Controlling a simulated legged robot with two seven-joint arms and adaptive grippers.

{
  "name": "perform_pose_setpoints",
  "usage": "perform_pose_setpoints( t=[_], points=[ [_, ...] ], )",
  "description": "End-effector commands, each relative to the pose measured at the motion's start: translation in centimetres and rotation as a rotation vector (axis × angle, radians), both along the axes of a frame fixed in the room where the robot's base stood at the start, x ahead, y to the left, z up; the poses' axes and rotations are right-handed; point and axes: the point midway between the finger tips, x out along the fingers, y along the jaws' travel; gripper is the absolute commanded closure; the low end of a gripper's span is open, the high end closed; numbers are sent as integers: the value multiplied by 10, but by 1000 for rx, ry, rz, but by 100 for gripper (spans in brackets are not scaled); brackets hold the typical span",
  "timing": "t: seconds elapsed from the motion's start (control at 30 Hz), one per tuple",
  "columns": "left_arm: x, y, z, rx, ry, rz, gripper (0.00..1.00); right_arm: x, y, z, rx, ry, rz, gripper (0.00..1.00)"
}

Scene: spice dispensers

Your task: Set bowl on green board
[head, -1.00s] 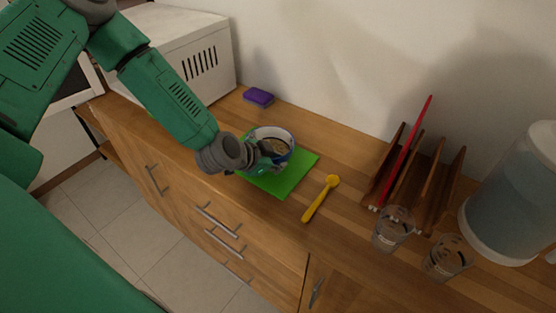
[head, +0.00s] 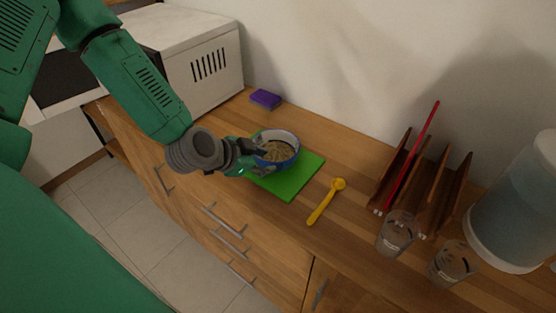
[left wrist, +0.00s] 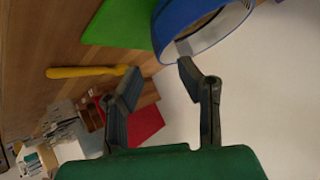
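The blue bowl (head: 279,155) has a pale rim and brownish contents. It stands, seemingly upright, on the left back part of the green board (head: 300,178), which lies on the wooden counter. My left gripper (head: 254,161) is at the bowl's left side. In the left wrist view, the left gripper (left wrist: 157,75) has its fingers apart with nothing between them. The bowl (left wrist: 205,30) is just beyond the fingertips there, its rim close to one tip; contact cannot be told. The green board (left wrist: 122,22) shows beside it. My right gripper is not in view.
A yellow spoon (head: 326,202) lies right of the board. A purple sponge (head: 266,99) lies behind it. A wooden rack (head: 428,185), two glasses (head: 397,234) and a large dispenser (head: 515,205) stand at the right. A white microwave (head: 205,60) is at the left.

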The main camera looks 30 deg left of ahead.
Motion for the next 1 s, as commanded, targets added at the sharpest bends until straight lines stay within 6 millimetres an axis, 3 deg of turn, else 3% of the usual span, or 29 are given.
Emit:
perform_pose_setpoints(
  t=[0.2,0.47,0.57,0.67,0.8,1.0],
  points=[
    [-23,7,21,0,0,1,68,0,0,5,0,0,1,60],
    [-31,5,23,-1,15,2,68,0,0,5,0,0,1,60],
    [-44,-3,6,-19,89,16,68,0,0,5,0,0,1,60],
    [-72,-14,-25,-52,237,64,68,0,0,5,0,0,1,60],
    [-131,-27,-76,-81,493,200,68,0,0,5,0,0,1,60],
    [-210,-31,-120,-58,741,433,68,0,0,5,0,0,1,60]
  ],
)
